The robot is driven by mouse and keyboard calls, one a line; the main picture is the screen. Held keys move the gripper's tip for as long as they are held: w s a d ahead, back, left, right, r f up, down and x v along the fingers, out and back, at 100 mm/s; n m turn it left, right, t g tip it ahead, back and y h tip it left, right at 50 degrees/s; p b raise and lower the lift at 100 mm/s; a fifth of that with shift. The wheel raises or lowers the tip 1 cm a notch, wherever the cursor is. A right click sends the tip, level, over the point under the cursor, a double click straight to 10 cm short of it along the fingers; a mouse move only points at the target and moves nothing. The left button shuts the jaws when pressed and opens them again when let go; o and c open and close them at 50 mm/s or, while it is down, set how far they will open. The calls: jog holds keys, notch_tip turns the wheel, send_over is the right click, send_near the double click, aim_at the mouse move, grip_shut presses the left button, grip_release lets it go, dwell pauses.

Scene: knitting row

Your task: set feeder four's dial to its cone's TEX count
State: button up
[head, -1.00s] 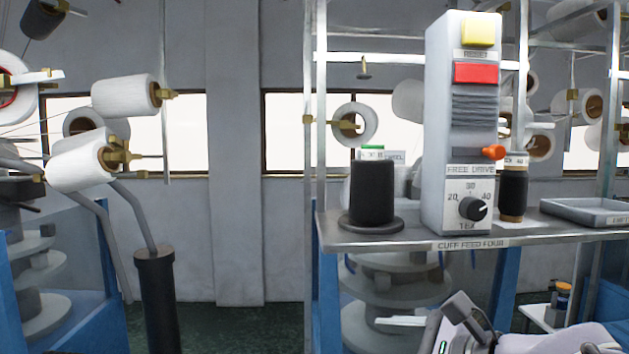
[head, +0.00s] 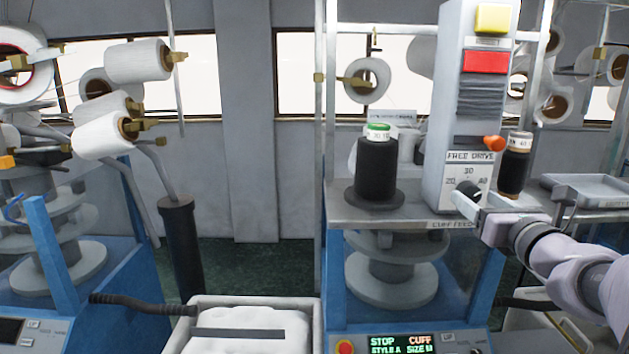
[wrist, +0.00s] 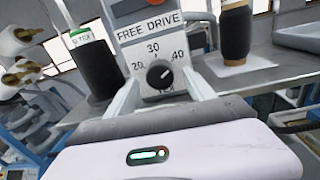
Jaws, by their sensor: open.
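The feeder's black dial (head: 468,192) sits low on the front of a tall grey control box (head: 458,110); it also shows in the wrist view (wrist: 160,75). Its scale reads 20, 30 and 40 over TEX, and its white mark appears to point up and right, towards 40. My gripper (wrist: 162,90) is open, its fingers either side of the dial; contact cannot be told. A black cone (head: 376,168) with a green-topped label stands left of the box; the label is too small to read surely. A smaller dark cone (head: 516,170) at right has a label seemingly showing 40.
The shelf (head: 350,214) holds box and cones. A grey tray (head: 590,188) lies at right. A white bin (head: 250,335) stands below.

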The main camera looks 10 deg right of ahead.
jog(key=shift+w+d, duration=0.2)
jog(key=shift+w, duration=0.65)
grip_shut()
